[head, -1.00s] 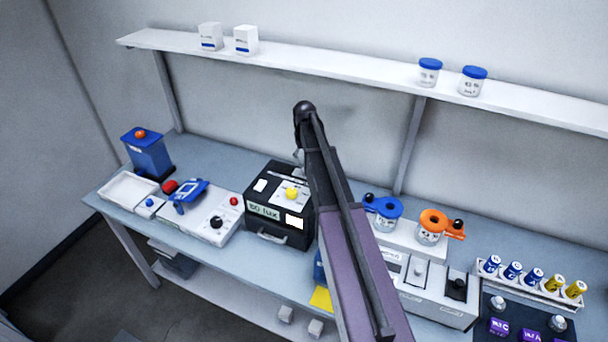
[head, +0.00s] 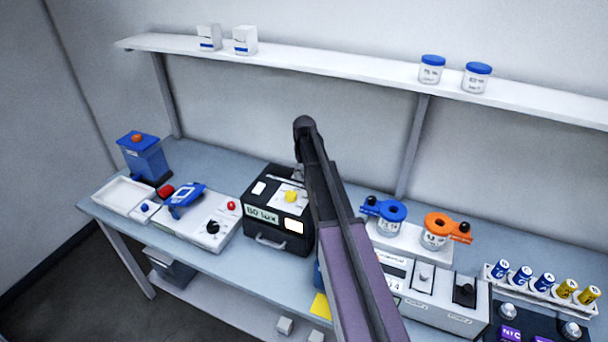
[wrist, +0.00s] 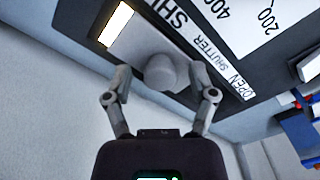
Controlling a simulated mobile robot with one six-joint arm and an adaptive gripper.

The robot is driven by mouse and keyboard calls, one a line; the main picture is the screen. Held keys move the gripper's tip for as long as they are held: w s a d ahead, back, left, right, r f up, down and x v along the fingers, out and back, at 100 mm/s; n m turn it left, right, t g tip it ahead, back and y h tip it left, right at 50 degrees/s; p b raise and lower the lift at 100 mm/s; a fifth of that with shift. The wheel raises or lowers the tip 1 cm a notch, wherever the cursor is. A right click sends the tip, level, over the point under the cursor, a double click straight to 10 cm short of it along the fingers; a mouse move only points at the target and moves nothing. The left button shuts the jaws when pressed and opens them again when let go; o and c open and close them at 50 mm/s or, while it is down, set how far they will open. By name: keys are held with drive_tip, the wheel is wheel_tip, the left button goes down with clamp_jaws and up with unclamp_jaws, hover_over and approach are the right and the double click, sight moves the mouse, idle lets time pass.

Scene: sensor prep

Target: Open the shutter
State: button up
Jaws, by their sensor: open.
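In the wrist view, a grey rounded knob (wrist: 160,73) sits on a grey plate beside a strip reading "OPEN SHUTTER" (wrist: 228,76). A bright white window (wrist: 117,25) is at the plate's upper left end. My gripper (wrist: 162,68) is open, with one finger on each side of the grey knob; contact cannot be told. In the head view my arm hides the box's right side and most of the gripper (head: 298,172).
Left of the box are a white control unit (head: 208,228), a blue handheld device (head: 186,198), a white tray (head: 124,194) and a blue container (head: 145,158). Right of my arm are jars with blue and orange tops (head: 436,232) and a battery rack (head: 540,290). A shelf (head: 330,70) runs above.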

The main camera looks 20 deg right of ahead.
sight(286, 174)
clamp_jaws()
drive_tip(key=w+a, duration=0.5)
drive_tip(key=shift+w+a, duration=0.1)
idle(0.3)
unclamp_jaws()
drive_tip(key=shift+r, duration=0.1)
